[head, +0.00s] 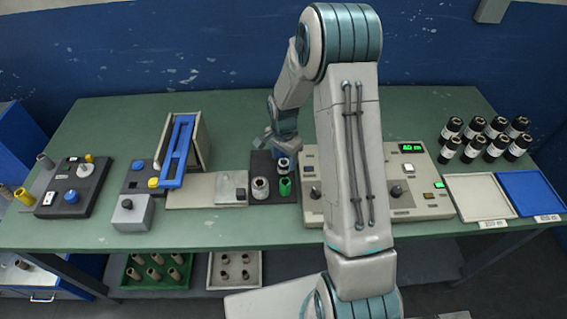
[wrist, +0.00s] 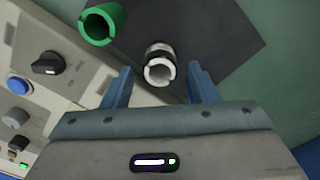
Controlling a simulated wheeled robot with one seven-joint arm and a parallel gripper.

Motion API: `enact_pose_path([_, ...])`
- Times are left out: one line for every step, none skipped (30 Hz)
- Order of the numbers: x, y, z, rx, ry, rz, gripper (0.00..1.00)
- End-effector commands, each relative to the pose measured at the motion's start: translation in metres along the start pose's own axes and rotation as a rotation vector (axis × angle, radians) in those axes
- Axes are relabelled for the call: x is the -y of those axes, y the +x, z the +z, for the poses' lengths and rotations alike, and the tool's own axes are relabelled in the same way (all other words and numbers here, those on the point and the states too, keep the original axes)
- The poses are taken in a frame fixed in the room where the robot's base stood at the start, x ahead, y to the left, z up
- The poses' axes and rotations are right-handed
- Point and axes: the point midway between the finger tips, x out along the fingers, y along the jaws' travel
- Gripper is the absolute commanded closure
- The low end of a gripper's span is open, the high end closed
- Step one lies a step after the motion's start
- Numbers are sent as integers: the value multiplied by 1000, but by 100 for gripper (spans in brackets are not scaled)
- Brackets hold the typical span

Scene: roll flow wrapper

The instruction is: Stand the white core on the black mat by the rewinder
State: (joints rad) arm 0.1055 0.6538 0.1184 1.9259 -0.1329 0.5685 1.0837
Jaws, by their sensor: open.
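A white core (wrist: 160,70) with a dark band stands on the black mat (wrist: 215,30). In the wrist view it is between the fingertips of my gripper (wrist: 160,72), with a gap on each side. In the head view the core (head: 282,164) is at the back of the mat (head: 260,160), just below my gripper (head: 284,142). My gripper is open. A green core (wrist: 101,22) stands beside it on the mat, and also shows in the head view (head: 284,187). A pale core with a dark centre (head: 260,188) stands at the mat's front left.
A control panel (head: 413,185) with knobs borders the mat on the right. A pale plate (head: 190,190) and a blue-armed unit (head: 175,150) lie to the left. Several black-and-white rolls (head: 472,150) stand at the far right, behind white (head: 480,197) and blue (head: 530,193) trays.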

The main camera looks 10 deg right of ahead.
Motion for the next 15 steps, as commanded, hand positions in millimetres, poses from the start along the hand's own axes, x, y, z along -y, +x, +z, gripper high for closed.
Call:
enact_pose_path([1,-9,-1,-4,0,-4,46])
enact_pose_path([1,-15,-1,-4,1,-4,46])
enact_pose_path([1,-22,-1,-4,1,-4,46])
enact_pose_path([1,-28,-1,-4,0,-4,46])
enact_pose_path([1,-35,-1,-5,0,-4,46])
enact_pose_path([1,-42,-1,-4,0,-3,46])
enact_pose_path([0,-48,-1,-4,1,-4,46])
enact_pose_path([0,-54,-1,-3,1,-3,46])
enact_pose_path([1,-61,-1,-3,1,-3,46])
enact_pose_path([0,-66,0,-3,1,-2,46])
enact_pose_path([0,-70,0,-3,0,-3,46])
enact_pose_path([0,-76,0,-3,-1,-2,46])
enact_pose_path([1,-80,0,-3,-1,-2,46])
enact_pose_path([0,-83,0,-2,-1,-1,46])
enact_pose_path([0,-87,0,-2,-1,-1,46])
